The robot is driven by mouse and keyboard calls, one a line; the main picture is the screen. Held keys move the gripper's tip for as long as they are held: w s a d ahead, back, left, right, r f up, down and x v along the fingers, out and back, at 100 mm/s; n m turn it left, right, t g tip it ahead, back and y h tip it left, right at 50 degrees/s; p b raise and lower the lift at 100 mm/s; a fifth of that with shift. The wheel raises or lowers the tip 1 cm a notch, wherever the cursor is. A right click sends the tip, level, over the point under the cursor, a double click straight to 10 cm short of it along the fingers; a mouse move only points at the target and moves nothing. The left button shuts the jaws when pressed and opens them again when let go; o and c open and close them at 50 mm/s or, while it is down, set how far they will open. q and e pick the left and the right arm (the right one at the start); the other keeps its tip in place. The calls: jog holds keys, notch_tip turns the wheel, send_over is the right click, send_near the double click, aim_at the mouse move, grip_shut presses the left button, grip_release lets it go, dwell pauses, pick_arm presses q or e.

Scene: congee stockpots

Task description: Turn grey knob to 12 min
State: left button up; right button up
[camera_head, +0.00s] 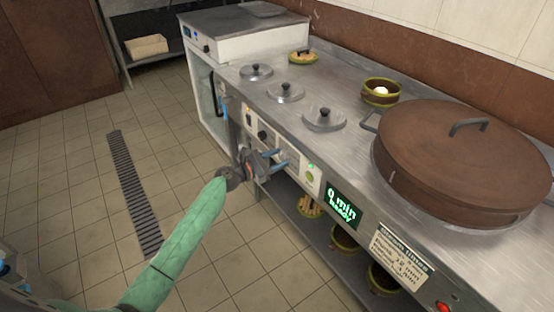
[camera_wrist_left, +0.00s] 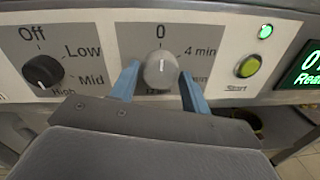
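The grey knob (camera_wrist_left: 161,70) is on the counter's front panel, its white mark pointing up at 0; a "4 min" label is to its upper right, and the lower labels are partly hidden. My left gripper (camera_wrist_left: 160,85) is open, with one blue finger on each side of the knob; I cannot tell whether they touch it. In the head view my left gripper (camera_head: 276,160) is at the front panel and hides the knob. The display (camera_head: 343,204) reads "0 min" and "Ready".
A black knob (camera_wrist_left: 43,71) marked Off, Low, Mid, High is left of the grey knob. A green Start button (camera_wrist_left: 248,66) is on its right. Above are lidded pots (camera_head: 324,118) and a large brown lid (camera_head: 460,155). Bowls stand on the shelf below.

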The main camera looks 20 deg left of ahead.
pick_arm(q)
jog(key=c, duration=0.5)
jog(key=shift+c, duration=0.2)
